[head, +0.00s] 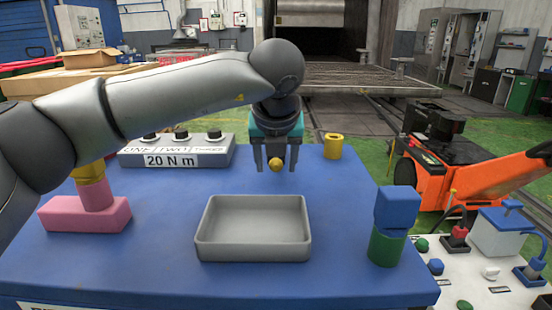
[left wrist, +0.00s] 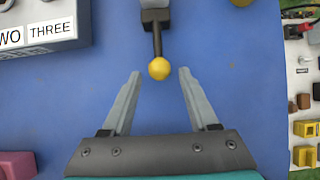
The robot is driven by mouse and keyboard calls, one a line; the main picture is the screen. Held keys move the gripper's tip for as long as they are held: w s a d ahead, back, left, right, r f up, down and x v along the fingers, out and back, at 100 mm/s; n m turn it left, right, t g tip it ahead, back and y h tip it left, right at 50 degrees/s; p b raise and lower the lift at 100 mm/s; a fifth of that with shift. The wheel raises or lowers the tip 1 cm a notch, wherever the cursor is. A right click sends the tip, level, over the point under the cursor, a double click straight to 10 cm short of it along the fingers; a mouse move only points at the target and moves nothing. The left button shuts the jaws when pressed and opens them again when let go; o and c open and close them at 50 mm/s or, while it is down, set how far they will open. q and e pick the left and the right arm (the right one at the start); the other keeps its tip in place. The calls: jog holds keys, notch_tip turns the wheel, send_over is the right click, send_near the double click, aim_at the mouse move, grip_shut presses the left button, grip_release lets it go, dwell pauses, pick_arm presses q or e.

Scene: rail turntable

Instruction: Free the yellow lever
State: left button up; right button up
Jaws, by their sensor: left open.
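The yellow lever shows in the left wrist view as a yellow ball knob (left wrist: 159,68) on a dark rod (left wrist: 157,40) that comes from a grey and black mount (left wrist: 155,12) at the top. In the head view the knob (head: 276,166) shows between the fingers, and the rod and mount are hidden behind my gripper. My left gripper (head: 276,160) is open and empty, pointing down over the blue table. In the left wrist view its fingertips (left wrist: 160,73) lie either side of the knob, with gaps on both sides. My right gripper is not in view.
A grey tray (head: 254,254) stands in front on the blue table (head: 345,215). A labelled box (head: 215,152) stands behind left, a pink block (head: 70,214) left, a yellow ring (head: 333,146) behind right. A blue block (head: 397,207) sits on a green cylinder (head: 386,248) at right.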

pick_arm(q)
jog(key=shift+v, duration=2.35)
jog(key=shift+f, duration=0.1)
